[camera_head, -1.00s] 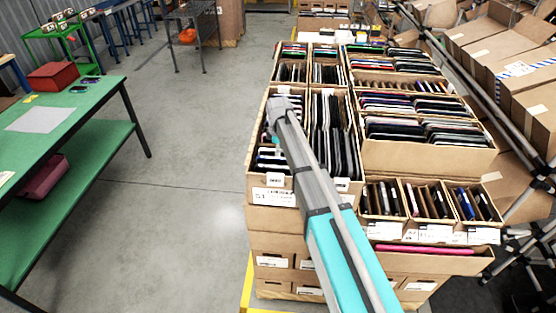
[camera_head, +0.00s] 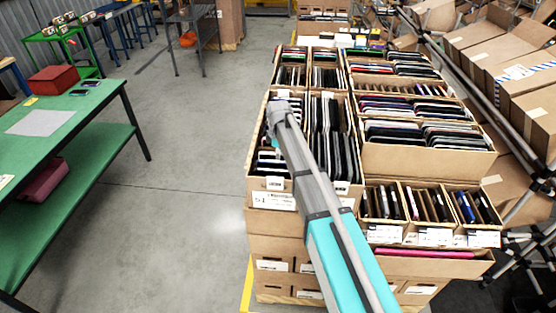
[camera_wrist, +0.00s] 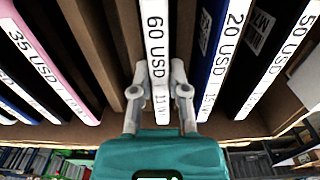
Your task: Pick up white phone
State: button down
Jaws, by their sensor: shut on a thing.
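The white phone (camera_wrist: 155,30) stands on edge in the carton in the wrist view, with "60 USD" on its narrow white side. My gripper (camera_wrist: 159,75) has one finger on each side of the phone and is shut on it. The phone's lower part is still down among its neighbours. In the head view my gripper (camera_head: 277,108) is over the left front carton (camera_head: 262,184), and I cannot make out the phone there.
In the wrist view a pink-edged phone (camera_wrist: 45,65) stands to the left. A blue one (camera_wrist: 215,60) and a black one stand close on the right. Several packed cartons surround this one. A green table (camera_head: 110,100) is at left, with open floor between.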

jog(key=shift+r, duration=0.15)
notch_tip(320, 180, up, 10)
jog(key=p, duration=1)
jog(key=shift+s+f, duration=0.15)
jog(key=shift+f, duration=0.05)
dwell(0.7)
